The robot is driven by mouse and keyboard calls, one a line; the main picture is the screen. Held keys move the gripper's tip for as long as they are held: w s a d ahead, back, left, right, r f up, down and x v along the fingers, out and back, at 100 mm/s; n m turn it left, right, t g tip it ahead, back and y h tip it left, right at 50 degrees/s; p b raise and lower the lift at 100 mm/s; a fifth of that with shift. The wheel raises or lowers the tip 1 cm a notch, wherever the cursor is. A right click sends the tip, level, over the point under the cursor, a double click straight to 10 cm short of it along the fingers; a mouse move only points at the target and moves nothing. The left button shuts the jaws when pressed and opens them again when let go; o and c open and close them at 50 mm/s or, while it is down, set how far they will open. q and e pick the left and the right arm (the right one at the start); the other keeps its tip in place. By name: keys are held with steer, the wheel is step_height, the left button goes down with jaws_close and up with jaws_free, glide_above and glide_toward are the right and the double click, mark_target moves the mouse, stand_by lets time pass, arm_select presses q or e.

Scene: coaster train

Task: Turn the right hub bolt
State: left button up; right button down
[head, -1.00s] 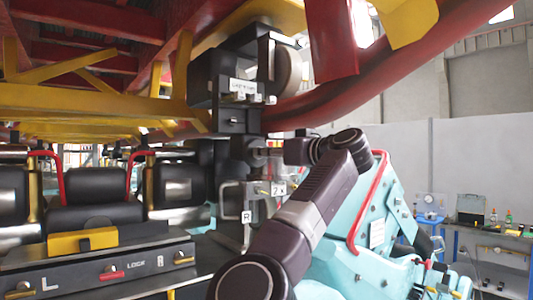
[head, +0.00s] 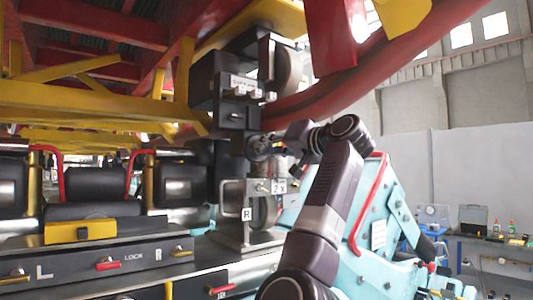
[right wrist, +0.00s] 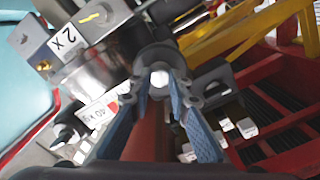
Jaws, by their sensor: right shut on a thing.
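My right gripper (head: 268,147) reaches in from the right to the dark wheel bracket under the red rail. In the right wrist view its two blue-padded fingers (right wrist: 162,92) are closed around a round, shiny bolt head (right wrist: 159,78) at the dark hub. The fingers hide the bolt's sides. In the head view the gripper and arm hide the bolt. A plate marked R (head: 247,214) is on the bracket just below, beside a "2 x" label (head: 280,187). That label also shows in the right wrist view (right wrist: 66,40). My left gripper is not in view.
Black train seats and a panel with L and LOCK markings (head: 100,262) stand at the left. Yellow beams (head: 100,105) and a red rail (head: 330,95) hang overhead. A workbench (head: 495,240) is at the far right.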

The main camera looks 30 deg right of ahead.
steer(key=m, duration=1.7)
steer(key=shift+w+f, duration=0.1)
steer(key=shift+f, duration=0.15)
steer(key=m, duration=0.4)
steer(key=shift+f+p, duration=0.1)
steer(key=shift+p, duration=0.2)
steer(key=shift+f+m, duration=0.1)
steer(key=shift+m, duration=0.8)
steer(key=shift+f, duration=0.1)
steer(key=c, duration=2.3)
jaws_free()
steer(key=o, duration=0.5)
steer(key=shift+r, duration=0.25)
